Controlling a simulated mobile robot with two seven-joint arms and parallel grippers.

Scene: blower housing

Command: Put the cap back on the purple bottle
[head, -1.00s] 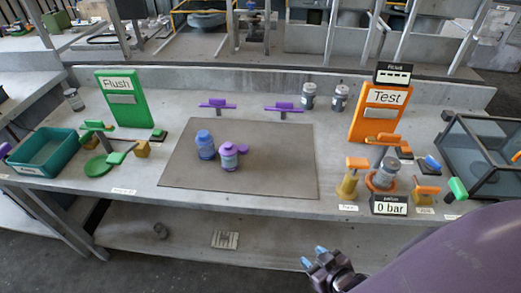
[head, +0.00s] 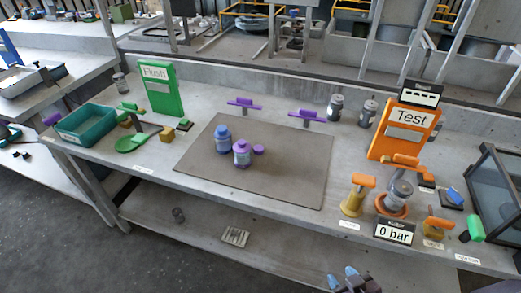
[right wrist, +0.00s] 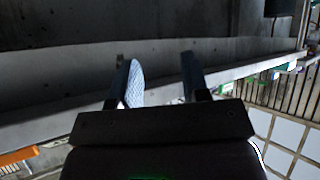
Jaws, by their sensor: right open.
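The purple bottle (head: 242,156) stands upright on the brown mat (head: 290,180). A small purple cap (head: 259,149) lies on the mat just right of the bottle. A blue bottle (head: 223,141) stands upright behind and left of the purple one. My right gripper (head: 342,277) is low in the head view, in front of the bench and well away from the bottles. In the right wrist view its jaws (right wrist: 158,80) are apart and nothing is held between them. My left gripper is not in view.
A green Flush panel (head: 164,97) and a teal tray (head: 88,130) are at left. An orange Test panel (head: 385,140), a yellow-and-orange valve (head: 356,197) and a gauge reading 0 bar (head: 394,232) are at right. The mat's right and front parts are clear.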

